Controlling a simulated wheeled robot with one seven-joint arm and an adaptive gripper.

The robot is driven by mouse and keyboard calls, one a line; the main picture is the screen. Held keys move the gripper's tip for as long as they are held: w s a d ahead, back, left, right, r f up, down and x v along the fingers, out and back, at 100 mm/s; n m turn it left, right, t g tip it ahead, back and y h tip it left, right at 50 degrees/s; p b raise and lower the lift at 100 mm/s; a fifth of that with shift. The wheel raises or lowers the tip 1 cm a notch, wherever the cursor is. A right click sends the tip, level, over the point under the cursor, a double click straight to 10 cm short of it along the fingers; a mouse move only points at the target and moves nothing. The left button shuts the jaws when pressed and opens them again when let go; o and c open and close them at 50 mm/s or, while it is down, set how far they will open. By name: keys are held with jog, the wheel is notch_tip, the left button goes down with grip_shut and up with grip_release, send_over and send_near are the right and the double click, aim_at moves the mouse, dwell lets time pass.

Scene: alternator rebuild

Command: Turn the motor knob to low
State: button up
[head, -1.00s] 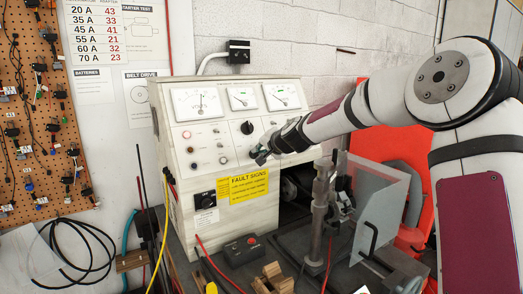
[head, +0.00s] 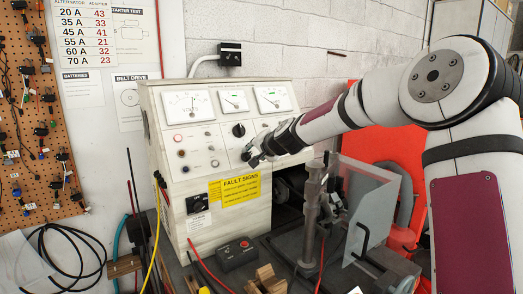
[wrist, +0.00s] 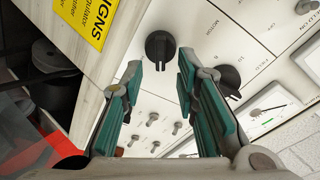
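The motor knob (wrist: 160,46) is a black round knob with a ridge grip on the white test panel, beside the MOTOR label in the wrist view. My gripper (wrist: 160,67) is open, its two teal-padded fingers on either side of the line to this knob. The knob shows just past the fingertips, and I cannot tell whether they touch it. In the head view my gripper (head: 252,155) is close to the panel face and hides the motor knob.
A second black knob (wrist: 230,78), by the FIELD label, sits near the right finger. Several toggle switches (wrist: 152,117) lie between the fingers in the wrist view. A yellow fault sign (head: 240,189) is below my gripper. A clear shield (head: 368,205) stands at right.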

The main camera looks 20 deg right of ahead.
jog(key=v, duration=1.1)
jog(key=shift+s, duration=0.15)
jog(key=s+a+f+n+g+h, duration=0.1)
jog(key=s+a+f+n+g, duration=0.1)
jog(key=s+a+f+n, duration=0.3)
jog(key=s+a+f+n+g, duration=0.1)
jog(key=s+a+g, duration=0.1)
jog(key=s, duration=0.6)
jog(key=s+d+n+g, duration=0.1)
jog(key=s+d, duration=0.1)
jog(key=s, duration=1.2)
jog(key=s+d+n+g+h, duration=0.1)
jog(key=s+d+n+g, duration=0.1)
jog(key=s, duration=1.3)
jog(key=shift+f+g, duration=0.3)
jog(key=shift+f, duration=0.2)
jog(key=shift+s, duration=0.15)
